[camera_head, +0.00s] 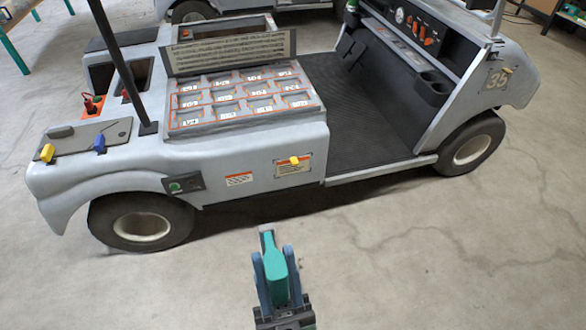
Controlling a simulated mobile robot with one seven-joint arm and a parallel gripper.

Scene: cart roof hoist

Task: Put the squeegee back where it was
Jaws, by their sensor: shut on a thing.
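My gripper (274,258) is at the bottom centre, in front of the cart's near side. Its two blue-grey fingers are shut on a teal object with a grey edge, which looks like the squeegee (275,270). It is held above the concrete floor, apart from the cart, and its lower part is partly hidden by the fingers. The grey cart (250,155) stands side-on beyond it. At its left end are two open bins; the outer one (95,85) holds red-handled tools. I cannot tell which spot is the squeegee's own.
A tray of numbered compartments (245,95) sits mid-cart below an upright printed panel (232,52). A dark post (120,60) rises at the left. Yellow and blue knobs (99,144) stand on the left deck. The floor (420,260) before the cart is clear.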

